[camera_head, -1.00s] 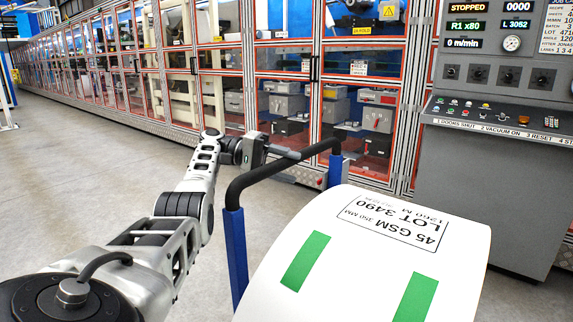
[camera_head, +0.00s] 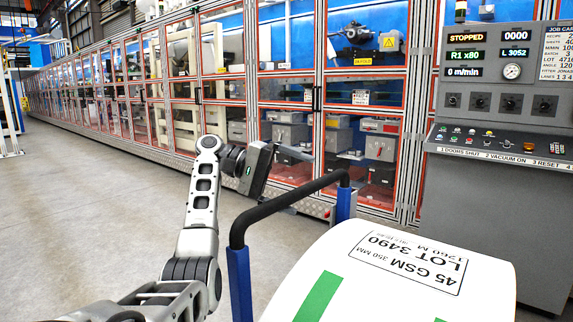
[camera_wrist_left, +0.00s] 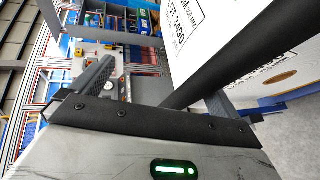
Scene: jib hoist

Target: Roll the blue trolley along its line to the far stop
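The blue trolley shows in the head view as blue posts (camera_head: 239,284) with a black bent handle bar (camera_head: 292,200). A large white roll (camera_head: 385,275) marked "LOT 3490" lies right of the bar. My left gripper (camera_head: 300,178) is at the far side of the bar, fingers spread. In the left wrist view, the gripper's fingers (camera_wrist_left: 158,85) are apart, and the bar (camera_wrist_left: 225,55) runs close by the right finger. I cannot tell whether they touch. The trolley's line and far stop cannot be made out. My right gripper is out of view.
A long glazed machine with red-edged panels (camera_head: 285,90) runs along the back. A grey control console (camera_head: 495,200) stands at the right, its display reading "STOPPED". Bare concrete floor (camera_head: 90,200) lies open at the left.

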